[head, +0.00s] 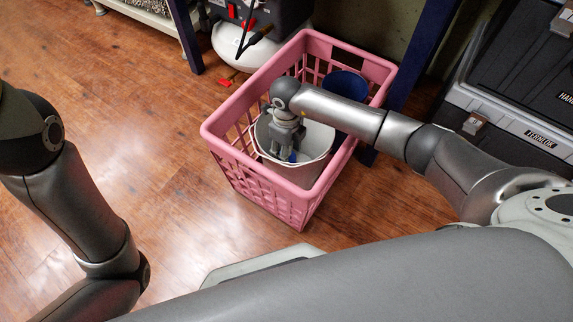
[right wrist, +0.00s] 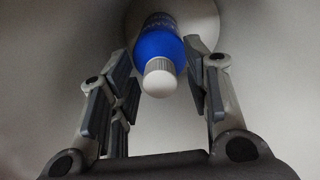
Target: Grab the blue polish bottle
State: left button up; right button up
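The blue polish bottle (right wrist: 160,47) has a white cap and a grey collar. In the right wrist view it lies between the two fingers of my right gripper (right wrist: 165,95), which is open with a gap on each side of the bottle. In the head view my right gripper (head: 287,143) reaches down into a white bucket (head: 312,172) inside a pink basket (head: 222,132). Only a small blue patch of the bottle (head: 292,157) shows there, below the fingers. My left arm is at the left of the head view; its gripper is out of the picture.
A dark blue round container (head: 346,82) stands in the basket behind my right arm. Black toolboxes (head: 520,95) are at the right, and a dark blue post (head: 424,50) rises behind the basket. The wooden floor (head: 130,100) left of the basket is mostly clear.

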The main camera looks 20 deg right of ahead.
grip_shut()
dwell(0.3)
